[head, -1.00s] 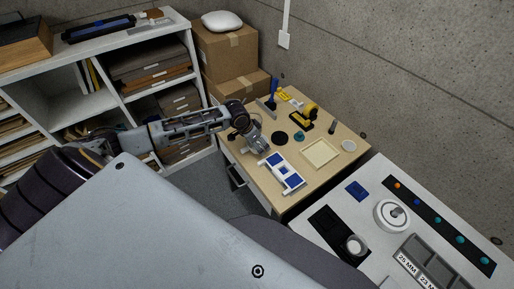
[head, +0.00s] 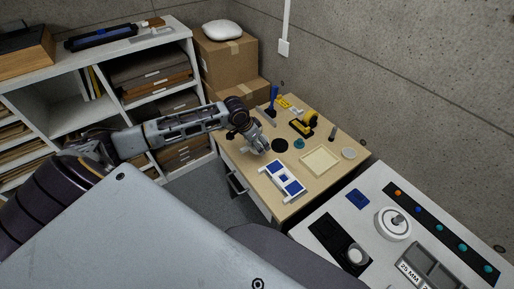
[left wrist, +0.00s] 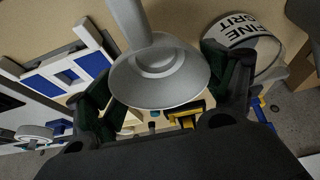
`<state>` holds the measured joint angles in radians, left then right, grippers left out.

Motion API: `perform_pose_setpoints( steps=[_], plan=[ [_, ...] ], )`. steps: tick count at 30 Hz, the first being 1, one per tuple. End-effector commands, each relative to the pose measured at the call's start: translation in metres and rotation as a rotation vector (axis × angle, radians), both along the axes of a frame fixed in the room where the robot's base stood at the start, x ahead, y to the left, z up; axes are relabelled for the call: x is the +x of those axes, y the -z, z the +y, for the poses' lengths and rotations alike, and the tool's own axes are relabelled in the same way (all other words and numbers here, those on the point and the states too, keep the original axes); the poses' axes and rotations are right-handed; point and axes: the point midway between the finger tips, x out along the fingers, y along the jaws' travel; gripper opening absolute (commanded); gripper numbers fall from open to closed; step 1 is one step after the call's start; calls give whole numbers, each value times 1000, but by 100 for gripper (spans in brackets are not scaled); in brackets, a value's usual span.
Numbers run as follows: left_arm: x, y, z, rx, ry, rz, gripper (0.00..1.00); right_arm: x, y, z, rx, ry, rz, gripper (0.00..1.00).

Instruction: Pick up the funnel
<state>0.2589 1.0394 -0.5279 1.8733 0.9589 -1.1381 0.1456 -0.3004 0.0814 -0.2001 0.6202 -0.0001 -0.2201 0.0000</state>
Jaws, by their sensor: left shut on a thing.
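The funnel (left wrist: 160,80) is a grey cone with a round rim and a straight stem, seen large in the left wrist view. My left gripper (left wrist: 165,85) is shut on it, with one dark finger on each side of the cone. In the head view my left gripper (head: 262,146) is over the left part of the wooden bench (head: 262,182). The funnel cannot be told apart from the gripper there. My right gripper is not in view.
A blue and white rack (head: 284,178) lies near the gripper on the bench. A black disc (head: 280,146), yellow dispenser (head: 304,124) and cream tray (head: 320,160) stand farther right. In the left wrist view, a "FINE GRIT" container (left wrist: 247,42) is close beside the right finger.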

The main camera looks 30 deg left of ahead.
Motion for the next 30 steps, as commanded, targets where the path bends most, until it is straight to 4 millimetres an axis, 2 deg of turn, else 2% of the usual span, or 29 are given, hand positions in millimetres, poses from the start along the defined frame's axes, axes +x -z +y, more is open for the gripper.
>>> perform_pose_setpoints(
  steps=[6, 12, 30],
  plan=[
    [0, -32, 0, 0, 1, -2, 57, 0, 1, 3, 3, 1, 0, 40],
    [0, -49, 0, 0, 0, -1, 57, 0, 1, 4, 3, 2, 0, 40],
    [0, -53, 0, -1, 0, 0, 57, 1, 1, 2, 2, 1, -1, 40]
  ],
)
